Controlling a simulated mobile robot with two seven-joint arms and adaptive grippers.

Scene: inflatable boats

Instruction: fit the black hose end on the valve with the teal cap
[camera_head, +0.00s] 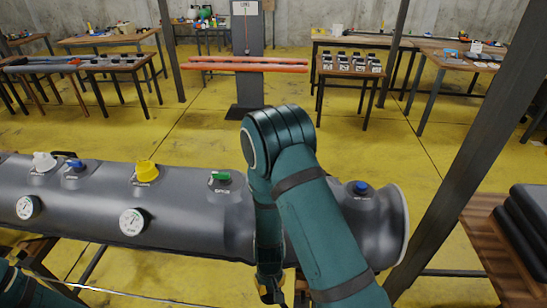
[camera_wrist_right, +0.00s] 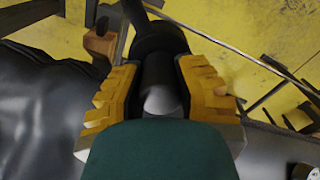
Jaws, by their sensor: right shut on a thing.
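The grey inflatable tube (camera_head: 185,222) lies across the head view. A green-teal cap (camera_head: 221,178) sits on a valve on its top, left of my right arm. My right gripper (camera_head: 270,291) is low in the head view, in front of the tube and below that cap. In the right wrist view its yellow fingers (camera_wrist_right: 157,95) are shut on the black hose end (camera_wrist_right: 158,70), which has a pale grey tip. The hose runs away at the top of that view. Part of my left arm shows at the bottom left of the head view, but its gripper is out of view.
Other caps on the tube are white (camera_head: 43,161), blue (camera_head: 75,166), yellow (camera_head: 146,171) and blue (camera_head: 361,187). Two round gauges (camera_head: 132,222) face me. A slanted dark post (camera_head: 455,160) stands at right, beside a wooden table (camera_head: 490,240) with black stacked items.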

